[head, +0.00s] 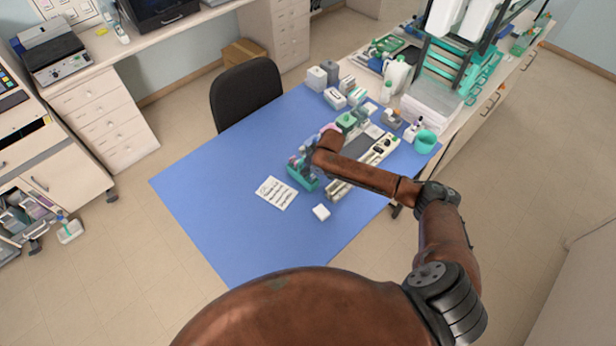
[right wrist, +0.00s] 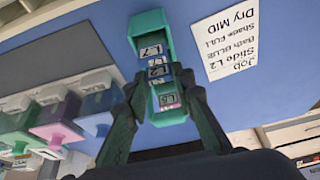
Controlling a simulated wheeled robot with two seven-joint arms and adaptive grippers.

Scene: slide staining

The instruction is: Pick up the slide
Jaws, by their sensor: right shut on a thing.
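A teal slide rack (head: 303,180) stands on the blue table, left of the long pale tray. In the right wrist view the rack (right wrist: 150,22) holds a row of labelled slides; the nearest (right wrist: 168,100) has a pink-edged label. My right gripper (right wrist: 161,80) reaches over the rack, its fingers closed in at both sides of a slide with a blue-edged label (right wrist: 158,71). That slide still appears within the rack's row; its lower part is hidden. In the head view my right gripper (head: 308,158) is small and partly hidden by its arm. My left gripper is not in view.
A job card (right wrist: 224,45) reads Slide L2, Shade FULL, Bath BLUE, Dry MID. Green (right wrist: 22,125), pink (right wrist: 62,118) and blue (right wrist: 97,108) lidded jars stand beside the rack. A small white block (head: 321,212) lies nearby. The table's left part is clear.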

